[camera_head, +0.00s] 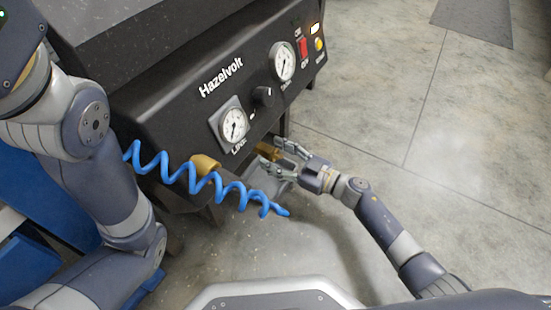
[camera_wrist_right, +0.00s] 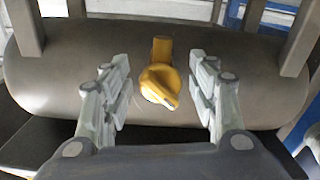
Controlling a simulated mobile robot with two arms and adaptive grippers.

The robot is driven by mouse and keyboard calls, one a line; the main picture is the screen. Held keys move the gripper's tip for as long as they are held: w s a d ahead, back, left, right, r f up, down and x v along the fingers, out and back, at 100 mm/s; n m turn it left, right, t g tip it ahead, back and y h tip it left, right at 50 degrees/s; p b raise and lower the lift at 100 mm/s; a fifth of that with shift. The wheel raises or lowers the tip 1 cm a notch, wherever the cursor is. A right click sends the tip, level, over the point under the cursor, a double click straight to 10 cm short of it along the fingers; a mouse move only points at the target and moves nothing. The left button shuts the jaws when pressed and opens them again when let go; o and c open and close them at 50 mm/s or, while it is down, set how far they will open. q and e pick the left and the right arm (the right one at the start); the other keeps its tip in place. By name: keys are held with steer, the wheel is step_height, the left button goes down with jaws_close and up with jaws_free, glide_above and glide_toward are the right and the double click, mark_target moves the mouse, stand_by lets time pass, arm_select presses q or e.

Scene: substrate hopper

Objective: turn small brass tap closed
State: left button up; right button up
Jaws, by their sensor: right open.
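The small brass tap (camera_wrist_right: 160,84) shows in the right wrist view as a yellow knob with a raised, slanting grip bar, on a rounded grey-brown tank (camera_wrist_right: 60,75). My right gripper (camera_wrist_right: 160,78) is open, with one finger on each side of the tap and a gap on both sides. In the head view the tap (camera_head: 268,151) is partly hidden by the fingers of my right gripper (camera_head: 277,157), low beside the front of the black machine. My left arm shows at the left of the head view, but its gripper is out of view.
The black Hazelvolt machine (camera_head: 165,125) carries two gauges (camera_head: 233,124), a black knob (camera_head: 263,96) and a red switch (camera_head: 303,47). A blue coiled hose (camera_head: 231,190) hangs across its front near a larger brass fitting (camera_head: 204,165). Open concrete floor lies at the right.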

steer(key=shift+w+a, duration=0.1)
steer(key=c, duration=1.1)
steer(key=m+p, duration=0.1)
steer(key=p, duration=0.1)
steer(key=m+p, duration=0.1)
steer(key=p, duration=0.1)
steer(key=shift+r, duration=0.25)
steer(key=shift+f+m+p, duration=0.15)
steer(key=shift+m+p, duration=0.15)
steer(key=shift+m, duration=0.1)
steer(key=o, duration=1.1)
steer(key=shift+f, duration=0.1)
